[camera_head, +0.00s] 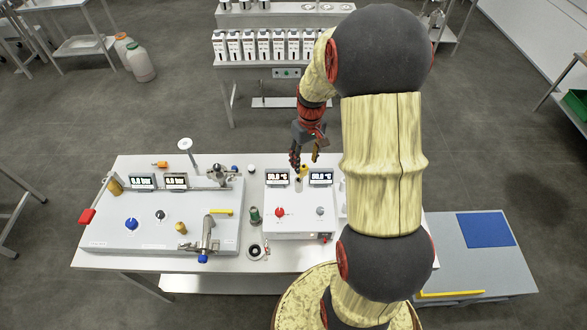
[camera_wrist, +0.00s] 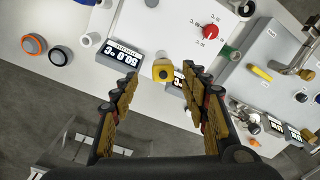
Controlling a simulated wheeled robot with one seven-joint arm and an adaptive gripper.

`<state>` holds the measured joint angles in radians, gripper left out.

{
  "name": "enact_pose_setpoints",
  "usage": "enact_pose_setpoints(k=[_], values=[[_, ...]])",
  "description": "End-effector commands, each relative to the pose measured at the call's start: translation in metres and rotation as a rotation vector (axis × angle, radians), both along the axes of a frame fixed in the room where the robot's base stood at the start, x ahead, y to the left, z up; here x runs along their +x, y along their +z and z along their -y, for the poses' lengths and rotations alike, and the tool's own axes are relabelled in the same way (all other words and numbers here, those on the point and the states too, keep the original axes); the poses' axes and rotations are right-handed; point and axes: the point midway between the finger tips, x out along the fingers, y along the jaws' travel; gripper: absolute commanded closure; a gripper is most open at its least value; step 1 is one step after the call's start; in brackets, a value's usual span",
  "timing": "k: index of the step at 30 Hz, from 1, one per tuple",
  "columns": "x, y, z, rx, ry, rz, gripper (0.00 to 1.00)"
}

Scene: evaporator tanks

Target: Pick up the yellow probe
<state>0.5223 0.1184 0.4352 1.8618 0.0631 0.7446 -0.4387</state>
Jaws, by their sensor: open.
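The yellow probe (camera_head: 303,170) stands at the back edge of the white control box (camera_head: 297,218), between its two temperature displays. In the wrist view the probe (camera_wrist: 163,71) shows its round yellow top with a dark centre, just past the fingertips and between them. My gripper (camera_head: 305,160) is open and empty, pointing down above the probe. In the wrist view its two fingers (camera_wrist: 158,84) are spread to either side, apart from the probe. The right finger partly covers one display. The probe's lower part is hidden.
Displays (camera_head: 277,178) and (camera_head: 321,177) flank the probe closely. A second panel (camera_head: 160,235) with valves and knobs is at left. A pillar with a white disc (camera_head: 185,145) rises behind it. Cartons (camera_head: 265,46) stand on a rear bench. A grey cabinet (camera_head: 480,255) is at right.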

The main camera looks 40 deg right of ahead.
Motion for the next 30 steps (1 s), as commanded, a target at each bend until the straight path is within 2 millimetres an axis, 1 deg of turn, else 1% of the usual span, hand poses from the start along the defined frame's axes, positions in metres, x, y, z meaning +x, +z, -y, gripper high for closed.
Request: enact_pose_setpoints(k=[3, 8, 15, 18, 26, 30], values=[[-0.001, -0.014, -0.002, 0.002, 0.000, -0.003, 0.55], [0.000, -0.029, -0.004, 0.002, 0.000, -0.003, 0.55], [0.004, -0.061, -0.008, 0.002, -0.001, -0.003, 0.55], [0.004, -0.070, -0.008, 0.001, 0.000, -0.002, 0.55], [0.004, -0.073, -0.008, 0.000, 0.000, 0.000, 0.55], [0.004, -0.073, -0.008, 0.000, 0.000, 0.000, 0.61]])
